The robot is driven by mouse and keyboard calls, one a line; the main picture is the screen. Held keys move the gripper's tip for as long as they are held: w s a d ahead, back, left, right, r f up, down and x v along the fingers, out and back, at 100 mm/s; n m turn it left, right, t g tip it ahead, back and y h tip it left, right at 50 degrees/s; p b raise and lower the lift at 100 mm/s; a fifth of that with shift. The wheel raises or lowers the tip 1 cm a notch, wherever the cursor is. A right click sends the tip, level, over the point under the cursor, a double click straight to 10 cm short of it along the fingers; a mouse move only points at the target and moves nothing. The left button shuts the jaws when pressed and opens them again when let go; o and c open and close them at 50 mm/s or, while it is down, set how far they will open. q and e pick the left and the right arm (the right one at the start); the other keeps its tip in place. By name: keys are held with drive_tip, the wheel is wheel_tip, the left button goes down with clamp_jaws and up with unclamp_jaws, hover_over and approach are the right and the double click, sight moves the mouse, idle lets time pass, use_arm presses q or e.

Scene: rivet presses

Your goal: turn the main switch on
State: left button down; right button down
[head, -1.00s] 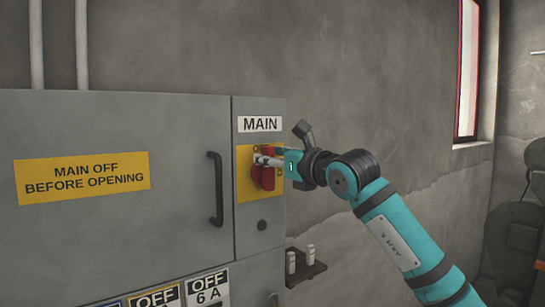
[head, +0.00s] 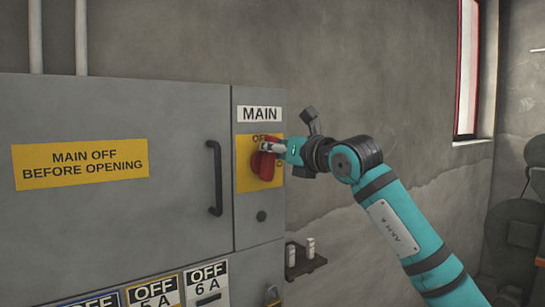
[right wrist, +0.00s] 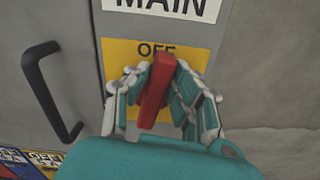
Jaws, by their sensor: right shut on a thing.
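The main switch is a red rotary handle (head: 262,166) on a yellow plate (head: 245,180) below the MAIN label, on the grey cabinet. My right gripper (head: 268,148) is at the switch, reaching in from the right. In the right wrist view, the red handle (right wrist: 157,88) stands between the two fingers of my right gripper (right wrist: 162,84), which is shut on it. The handle is tilted there, its top leaning right, with its upper end just below the OFF mark. The fingers hide part of the plate. My left gripper is not in view.
A dark door handle (head: 215,178) stands out from the cabinet door to the left of the switch. A small shelf (head: 306,262) is on the wall at lower right.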

drive_tip(key=shift+w+d+f+m+b, duration=0.35)
drive_tip(key=shift+f+m+b, duration=0.25)
drive_tip(key=shift+m+b, duration=1.75)
drive_tip(key=shift+w+d+f+m+b, duration=0.25)
drive_tip(key=shift+d+f+m+b, duration=0.3)
drive_tip(key=shift+m+b, duration=1.75)
drive_tip(key=shift+w+d+f+m+b, duration=0.5)
drive_tip(key=shift+m+b, duration=0.95)
drive_tip(key=shift+m, duration=1.8)
drive_tip(key=shift+s+a+f, duration=0.15)
drive_tip(key=shift+s+f, duration=0.05)
drive_tip(key=c, duration=1.2)
unclamp_jaws()
drive_tip(key=shift+o, duration=0.2)
drive_tip(key=v, duration=1.2)
